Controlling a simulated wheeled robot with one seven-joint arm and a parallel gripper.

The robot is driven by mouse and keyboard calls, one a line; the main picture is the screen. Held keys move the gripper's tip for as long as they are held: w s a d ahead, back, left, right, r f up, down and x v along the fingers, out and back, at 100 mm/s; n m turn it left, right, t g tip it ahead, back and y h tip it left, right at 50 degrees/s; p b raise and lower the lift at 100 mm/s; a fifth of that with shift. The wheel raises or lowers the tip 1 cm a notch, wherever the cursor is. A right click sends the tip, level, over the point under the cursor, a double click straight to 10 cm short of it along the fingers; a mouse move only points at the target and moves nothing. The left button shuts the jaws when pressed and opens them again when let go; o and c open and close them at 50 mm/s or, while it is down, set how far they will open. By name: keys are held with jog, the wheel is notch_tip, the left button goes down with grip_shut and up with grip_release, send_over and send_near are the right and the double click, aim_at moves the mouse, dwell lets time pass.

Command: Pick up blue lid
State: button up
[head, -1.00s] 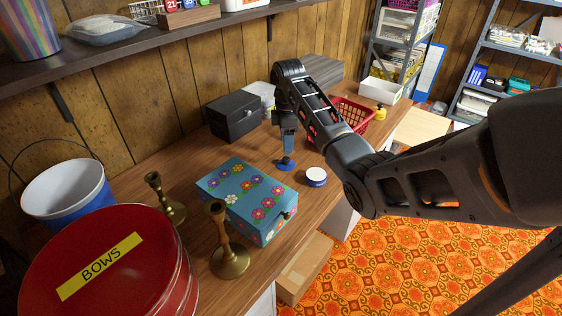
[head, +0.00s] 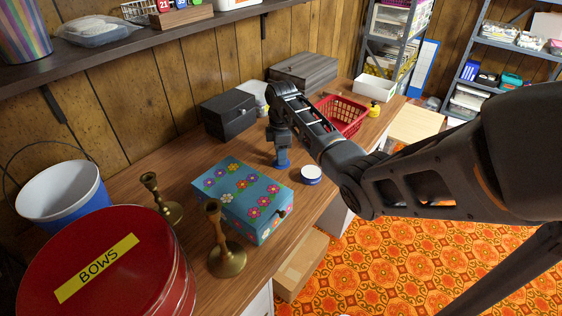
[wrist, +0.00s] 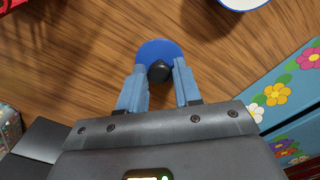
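The blue lid (head: 282,166) is a small round disc lying on the wooden table between the flowered box and the white-topped tin. In the wrist view the lid (wrist: 160,47) has a black knob (wrist: 159,71) in its middle. My gripper (wrist: 159,66) is open, with one blue finger on each side of the knob. Small gaps show between the knob and the fingers. In the head view my gripper (head: 281,156) is low over the lid and hides part of it, knob included.
A white-topped round tin (head: 311,174) stands just right of the lid. The flowered blue box (head: 240,198) is at the front left, and a black box (head: 228,114) stands behind. A red basket (head: 343,115) is farther back. Brass candlesticks (head: 225,245) stand nearer me.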

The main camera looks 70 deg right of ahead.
grip_shut()
jog(key=shift+r, duration=0.15)
